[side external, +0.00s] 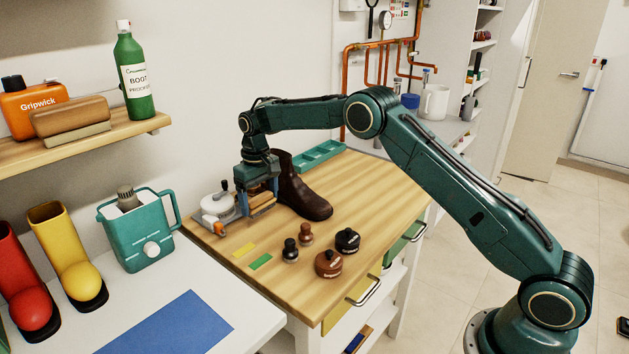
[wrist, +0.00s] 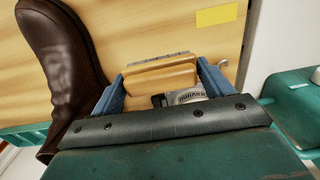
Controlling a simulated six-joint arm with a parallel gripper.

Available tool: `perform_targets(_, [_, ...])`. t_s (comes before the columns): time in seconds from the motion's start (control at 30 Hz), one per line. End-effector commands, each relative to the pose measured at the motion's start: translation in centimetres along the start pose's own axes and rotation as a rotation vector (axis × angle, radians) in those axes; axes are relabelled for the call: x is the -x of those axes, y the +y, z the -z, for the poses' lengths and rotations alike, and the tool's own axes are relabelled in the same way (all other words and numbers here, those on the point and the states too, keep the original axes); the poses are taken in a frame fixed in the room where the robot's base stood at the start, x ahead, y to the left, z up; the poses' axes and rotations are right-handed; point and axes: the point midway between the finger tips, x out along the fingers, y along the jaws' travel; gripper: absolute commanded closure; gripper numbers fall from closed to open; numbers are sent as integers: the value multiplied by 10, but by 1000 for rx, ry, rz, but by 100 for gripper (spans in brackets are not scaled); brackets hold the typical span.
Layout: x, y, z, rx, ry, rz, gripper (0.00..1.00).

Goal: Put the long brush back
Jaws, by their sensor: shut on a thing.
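My gripper (side external: 258,203) is low over the left part of the wooden bench top, between a white lidded pot and a brown boot. Its blue jaws are shut on a long wooden brush (side external: 263,202). In the wrist view the brush (wrist: 160,78) spans between the two jaws (wrist: 163,84), with a thin grey edge along its far side. I cannot tell whether the brush touches the bench top. A yellow patch (side external: 245,249) and a green patch (side external: 260,262) lie flat on the bench top nearby.
The brown boot (side external: 300,190) stands close right of my gripper, the white pot (side external: 216,203) close left. Dark knobbed brushes (side external: 290,251) and round lidded pots (side external: 328,263) stand toward the front. A green tray (side external: 320,156) lies behind. The bench's right side (side external: 385,190) is clear.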

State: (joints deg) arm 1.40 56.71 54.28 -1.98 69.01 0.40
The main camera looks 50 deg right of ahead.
Motion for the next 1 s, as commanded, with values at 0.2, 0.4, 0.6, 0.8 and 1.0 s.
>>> perform_targets(0.2, [-27,0,-1,0,-3,0,42])
perform_targets(0.4, [-47,1,-1,0,-2,0,42])
perform_targets(0.6, [-49,1,0,0,0,0,42])
perform_targets(0.8, [-50,1,0,0,-1,0,42])
perform_targets(1.0, [-52,1,0,0,-1,0,1])
